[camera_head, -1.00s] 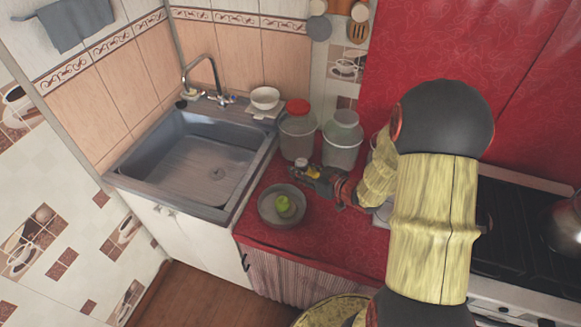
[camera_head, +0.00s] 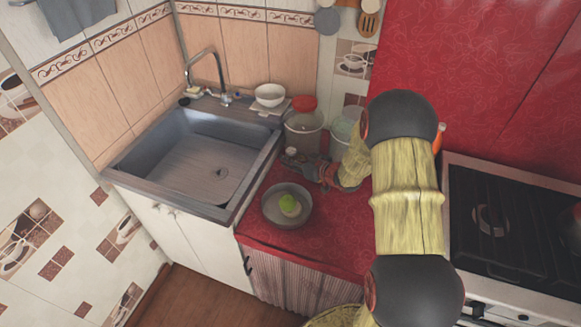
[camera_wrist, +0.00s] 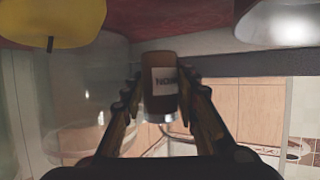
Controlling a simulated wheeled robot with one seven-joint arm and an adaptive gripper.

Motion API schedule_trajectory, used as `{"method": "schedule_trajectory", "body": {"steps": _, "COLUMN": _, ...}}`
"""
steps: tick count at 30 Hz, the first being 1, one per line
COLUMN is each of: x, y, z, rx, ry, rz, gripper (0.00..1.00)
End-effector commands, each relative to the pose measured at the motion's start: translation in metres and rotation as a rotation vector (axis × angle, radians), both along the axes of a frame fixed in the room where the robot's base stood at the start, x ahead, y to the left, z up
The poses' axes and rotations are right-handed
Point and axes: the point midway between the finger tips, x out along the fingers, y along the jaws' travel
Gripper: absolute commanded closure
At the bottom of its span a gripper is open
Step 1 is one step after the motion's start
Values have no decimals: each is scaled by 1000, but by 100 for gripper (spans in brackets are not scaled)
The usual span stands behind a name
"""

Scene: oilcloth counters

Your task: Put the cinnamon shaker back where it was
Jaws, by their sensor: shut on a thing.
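My gripper (camera_head: 300,160) is over the red counter, in front of the clear jars and behind the grey pan. In the wrist view my gripper (camera_wrist: 161,95) is shut on a small brown shaker (camera_wrist: 160,100). The shaker has a pale label, only partly readable, and a silvery end. It is between the two fingers. In the head view only a small dark bit with a light tip shows at the fingers, and I cannot tell whether it touches the counter.
A grey pan (camera_head: 268,210) with a green fruit (camera_head: 289,205) stands at the counter's front. A red-lidded jar (camera_head: 303,135) and another clear jar (camera_head: 343,130) stand behind my gripper. A white bowl (camera_head: 270,93) is by the sink (camera_head: 190,160). The stove (camera_head: 500,215) is right.

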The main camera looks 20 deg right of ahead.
Motion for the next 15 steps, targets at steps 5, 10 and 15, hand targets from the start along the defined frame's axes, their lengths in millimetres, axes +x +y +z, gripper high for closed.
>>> {"method": "schedule_trajectory", "body": {"steps": 5, "x": 8, "y": 0, "z": -19, "rx": 1, "ry": 1, "rz": 0, "gripper": 96}}
{"method": "schedule_trajectory", "body": {"steps": 10, "x": 8, "y": -1, "z": -41, "rx": 2, "ry": 1, "rz": -1, "gripper": 96}}
{"method": "schedule_trajectory", "body": {"steps": 15, "x": 8, "y": -1, "z": -39, "rx": 0, "ry": 0, "rz": -1, "gripper": 96}}
